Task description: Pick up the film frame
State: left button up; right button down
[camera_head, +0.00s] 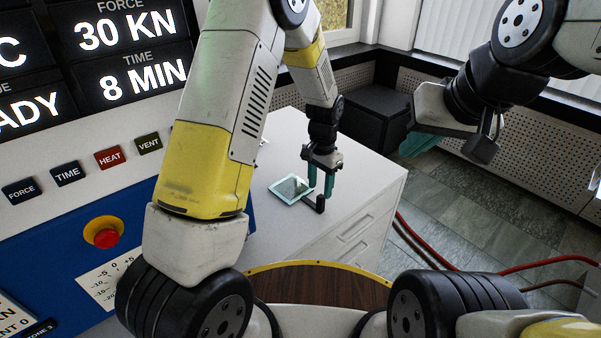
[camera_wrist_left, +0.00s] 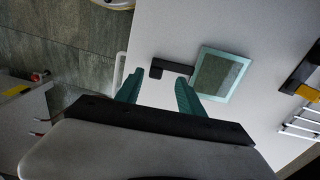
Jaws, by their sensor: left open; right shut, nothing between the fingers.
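The film frame (camera_head: 285,197) is a pale teal square with a dark grey-green film. It lies on the white cabinet top, and a black handle (camera_head: 320,204) sticks out from its side. In the left wrist view the film frame (camera_wrist_left: 220,98) is right of the fingers, with its black handle (camera_wrist_left: 172,66) just beyond the gap between the fingertips. My left gripper (camera_head: 320,186) has teal fingers, open and empty, pointing down near the handle; it also shows in the left wrist view (camera_wrist_left: 159,78). I cannot tell whether it touches the handle. My right gripper (camera_head: 424,143) is raised at the right, shut and empty.
The white drawer cabinet (camera_head: 365,190) has free room on top around the frame. The press panel (camera_head: 60,165) with buttons and a red stop knob (camera_head: 106,238) stands at the left. A wood-topped round stool (camera_head: 320,285) is in front. Red hoses (camera_head: 430,256) lie at the right.

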aim_at(321, 196)
pick_arm(q)
jog(key=f, duration=0.4)
jog(key=shift+s+d+f, duration=0.25)
jog(key=shift+f, duration=0.1)
grip_shut()
dwell(1.1)
